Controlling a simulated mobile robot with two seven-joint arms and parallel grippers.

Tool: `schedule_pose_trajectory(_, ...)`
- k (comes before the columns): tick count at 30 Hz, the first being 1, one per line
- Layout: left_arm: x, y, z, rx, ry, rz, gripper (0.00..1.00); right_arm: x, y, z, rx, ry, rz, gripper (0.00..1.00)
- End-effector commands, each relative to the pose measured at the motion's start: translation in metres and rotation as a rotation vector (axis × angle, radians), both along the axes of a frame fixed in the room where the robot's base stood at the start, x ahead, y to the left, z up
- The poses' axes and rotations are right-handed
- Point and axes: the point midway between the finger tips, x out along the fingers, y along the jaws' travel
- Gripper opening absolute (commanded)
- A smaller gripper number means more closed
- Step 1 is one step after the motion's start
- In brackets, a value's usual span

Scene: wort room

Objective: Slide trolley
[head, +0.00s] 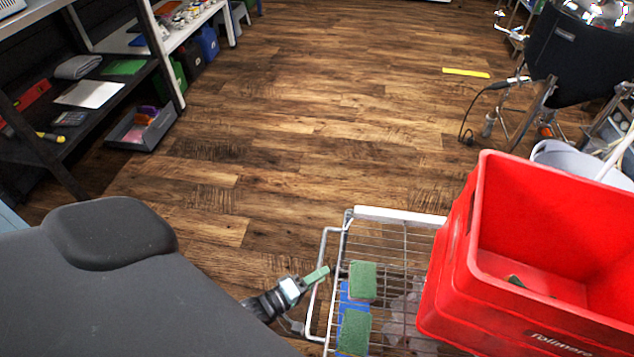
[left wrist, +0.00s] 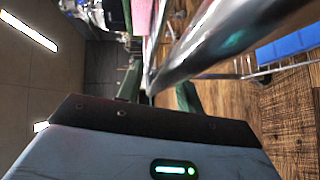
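The trolley (head: 337,229) is a silver wire-basket frame with a pale bar along its far edge, at the bottom middle of the head view. My left gripper (head: 316,277) is at the trolley's left side rail. In the left wrist view its two green fingers (left wrist: 160,92) stand apart. A shiny metal tube (left wrist: 215,40) of the trolley runs close past the camera towards the gap between them. I cannot tell whether the fingers touch it. My right gripper is not in view.
A red crate (head: 520,322) rides on the trolley's right, beside green-topped sponges (head: 362,280). The wooden floor (head: 320,130) ahead is open. Shelving (head: 120,70) with a grey bin (head: 140,128) stands left. A black kettle (head: 575,55) on legs and a cable stand right.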

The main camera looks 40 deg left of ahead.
Motion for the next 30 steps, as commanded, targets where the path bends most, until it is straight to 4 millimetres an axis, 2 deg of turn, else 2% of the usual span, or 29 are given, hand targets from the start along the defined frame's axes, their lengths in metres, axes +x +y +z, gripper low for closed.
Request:
schedule_pose_trajectory(4, 0.000, 0.000, 0.000, 0.000, 0.000, 0.000, 0.35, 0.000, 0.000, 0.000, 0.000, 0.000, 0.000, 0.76)
schedule_pose_trajectory(12, 0.000, 0.000, 0.000, 0.000, 0.000, 0.000, 0.00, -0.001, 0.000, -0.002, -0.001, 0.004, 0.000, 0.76)
schedule_pose_trajectory(19, 0.000, 0.000, 0.000, 0.000, 0.000, 0.000, 0.00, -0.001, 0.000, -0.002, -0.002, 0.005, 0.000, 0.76)
schedule_pose_trajectory(22, -0.003, 0.007, -0.001, 0.002, 0.000, 0.001, 0.00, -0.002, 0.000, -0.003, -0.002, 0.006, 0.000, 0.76)
schedule_pose_trajectory(30, -0.031, 0.067, -0.003, 0.008, 0.004, 0.005, 0.00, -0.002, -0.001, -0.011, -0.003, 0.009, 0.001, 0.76)
